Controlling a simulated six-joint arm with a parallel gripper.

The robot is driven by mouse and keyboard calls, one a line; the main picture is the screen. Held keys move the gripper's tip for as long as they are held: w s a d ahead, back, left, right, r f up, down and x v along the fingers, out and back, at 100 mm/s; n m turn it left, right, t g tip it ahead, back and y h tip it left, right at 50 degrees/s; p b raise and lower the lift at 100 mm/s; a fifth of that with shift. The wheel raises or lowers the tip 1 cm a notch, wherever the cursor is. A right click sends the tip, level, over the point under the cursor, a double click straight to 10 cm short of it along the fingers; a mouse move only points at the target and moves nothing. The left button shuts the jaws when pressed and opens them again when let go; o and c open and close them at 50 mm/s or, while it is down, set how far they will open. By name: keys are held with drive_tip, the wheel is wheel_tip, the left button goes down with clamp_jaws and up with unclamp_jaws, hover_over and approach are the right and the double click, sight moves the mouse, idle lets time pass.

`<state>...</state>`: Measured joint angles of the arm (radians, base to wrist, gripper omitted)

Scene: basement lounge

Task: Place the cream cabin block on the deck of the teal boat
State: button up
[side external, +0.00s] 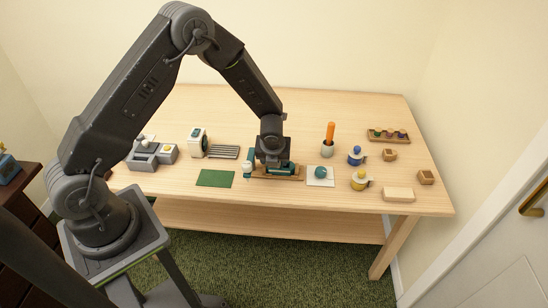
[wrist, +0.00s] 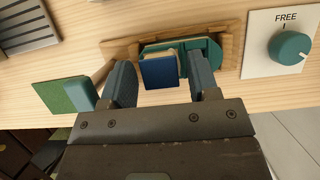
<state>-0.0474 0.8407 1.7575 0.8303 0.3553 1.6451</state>
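The teal boat (wrist: 213,48) sits in a wooden cradle (wrist: 232,52) in the wrist view; in the side view the boat (side external: 287,168) is partly behind my gripper. A block with a dark blue face (wrist: 160,73) and a cream edge (wrist: 161,53) shows over the boat; I take it for the cabin block. Whether it rests on the deck I cannot tell. My gripper (wrist: 161,66) is open, its fingers on either side of this block, with a clear gap at the right finger. In the side view my gripper (side external: 271,164) is low over the cradle and hides the block.
A green mat (side external: 215,178) lies left of the cradle, with a small white and teal object (side external: 247,169) beside it. A white card with a teal knob (side external: 320,172) is close on the right. An orange stick in a cup (side external: 328,140) stands behind it.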

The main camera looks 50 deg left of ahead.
drive_tip(key=shift+o, duration=0.2)
drive_tip(key=shift+r, duration=0.5)
drive_tip(key=s+d+r+n, duration=0.2)
drive_tip(key=s+r+n, duration=0.15)
drive_tip(key=r, duration=0.65)
drive_tip(key=s+d+r+n, duration=0.2)
drive_tip(key=s+r+n, duration=0.15)
drive_tip(key=r, duration=0.55)
drive_tip(key=s+d+r+n+t+h, duration=0.1)
drive_tip(key=s+d+r+n, duration=0.1)
drive_tip(key=s+r+n, duration=0.3)
drive_tip(key=s+d+r+n+t+h, duration=0.1)
drive_tip(key=s+r+n, duration=0.5)
drive_tip(key=s+n, duration=0.8)
drive_tip(key=shift+d+r+n+h, duration=0.3)
drive_tip(key=shift+d+n+h, duration=0.2)
drive_tip(key=shift+d+h, duration=0.1)
